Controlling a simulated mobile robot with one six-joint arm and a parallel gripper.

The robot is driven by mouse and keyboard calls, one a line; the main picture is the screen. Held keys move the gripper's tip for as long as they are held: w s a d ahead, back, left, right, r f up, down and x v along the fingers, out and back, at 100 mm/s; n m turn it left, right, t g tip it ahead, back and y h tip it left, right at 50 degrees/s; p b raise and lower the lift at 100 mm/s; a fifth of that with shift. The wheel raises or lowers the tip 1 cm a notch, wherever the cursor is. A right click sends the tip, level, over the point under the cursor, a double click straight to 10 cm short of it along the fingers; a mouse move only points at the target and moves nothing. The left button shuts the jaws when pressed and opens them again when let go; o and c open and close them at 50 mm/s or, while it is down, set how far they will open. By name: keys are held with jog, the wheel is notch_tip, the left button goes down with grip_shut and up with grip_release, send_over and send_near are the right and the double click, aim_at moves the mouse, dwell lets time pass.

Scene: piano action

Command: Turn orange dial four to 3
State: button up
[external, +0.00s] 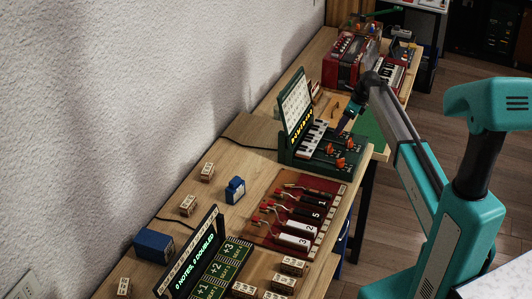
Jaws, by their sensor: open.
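A dark green keyboard unit (319,158) with an upright panel stands on the wooden bench near the middle of the external view. Several small orange dials (340,162) sit on its front part, beside the white and black keys (310,138). Their numbers and settings are too small to read, so I cannot tell which is dial four. My gripper (343,128) is open and points down at the far end of the unit, close to the dials. I cannot tell whether it touches one.
A red board with numbered keys (296,215) lies nearer on the bench. A small blue box (235,190), several wooden blocks (188,205) and a lit display (195,258) are around it. A red accordion-like box (351,60) stands farther back.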

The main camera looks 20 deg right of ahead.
jog(key=c, duration=1.1)
jog(key=shift+w+n, duration=0.1)
jog(key=shift+n, duration=0.2)
jog(key=n, duration=0.2)
jog(key=n+g+y, duration=0.1)
jog(key=shift+w+d+n, duration=0.1)
jog(key=shift+w+n, duration=0.1)
jog(key=shift+n, duration=0.2)
jog(key=shift+n+g, duration=0.8)
jog(key=shift+n, duration=0.9)
